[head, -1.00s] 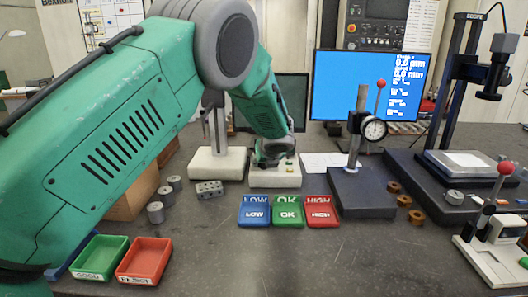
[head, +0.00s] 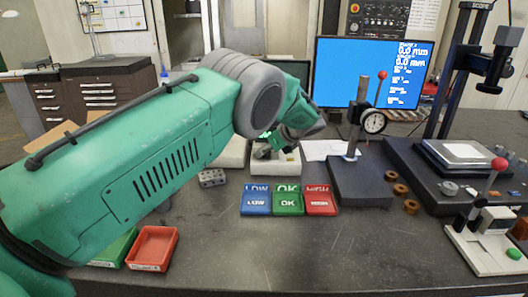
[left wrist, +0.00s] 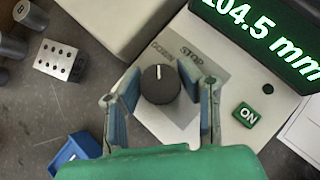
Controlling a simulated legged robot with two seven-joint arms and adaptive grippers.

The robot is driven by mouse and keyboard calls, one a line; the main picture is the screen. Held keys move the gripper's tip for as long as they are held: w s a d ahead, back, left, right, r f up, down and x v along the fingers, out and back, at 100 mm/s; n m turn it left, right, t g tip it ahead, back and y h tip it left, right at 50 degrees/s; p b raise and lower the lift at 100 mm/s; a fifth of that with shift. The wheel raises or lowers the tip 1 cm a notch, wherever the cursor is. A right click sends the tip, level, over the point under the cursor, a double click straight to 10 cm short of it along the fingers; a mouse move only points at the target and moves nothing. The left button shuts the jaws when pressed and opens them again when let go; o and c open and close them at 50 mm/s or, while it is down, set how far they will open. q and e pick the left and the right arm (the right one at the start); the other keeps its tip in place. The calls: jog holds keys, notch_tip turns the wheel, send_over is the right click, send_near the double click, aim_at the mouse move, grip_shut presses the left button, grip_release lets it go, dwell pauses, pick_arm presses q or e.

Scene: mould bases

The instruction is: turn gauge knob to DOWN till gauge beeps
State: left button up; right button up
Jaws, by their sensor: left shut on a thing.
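The gauge (head: 287,168) is a pale box on the bench behind the three coloured trays. My left gripper (head: 264,150) is over it in the head view, its fingers hard to make out. In the left wrist view my left gripper (left wrist: 164,104) has a finger on each side of the dark round gauge knob (left wrist: 160,84) and is shut on it. The knob's white mark points up in the picture, close to the word DOWN; STOP is to the right. The green display (left wrist: 265,38) reads 104.5 mm, its first digit cut by the frame edge. My right gripper is not in view.
A green ON button (left wrist: 247,115) sits right of the knob. Blue LOW (head: 256,200), green OK (head: 288,200) and red HIGH (head: 320,201) trays stand in front. A dial gauge stand (head: 360,180) is to the right. A drilled metal block (head: 212,178) lies left.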

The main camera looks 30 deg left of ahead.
pick_arm(q)
jog(key=shift+d+f, duration=0.15)
jog(key=shift+d, duration=0.15)
jog(key=o, duration=1.2)
jog(key=shift+c, duration=0.2)
jog(key=shift+d, duration=0.15)
jog(key=shift+r, duration=0.2)
jog(key=shift+d+r, duration=0.2)
jog(key=w+v, duration=0.1)
jog(key=v, duration=1)
jog(key=shift+s+d, duration=0.3)
jog(key=shift+s, duration=0.05)
jog(key=shift+a, duration=0.25)
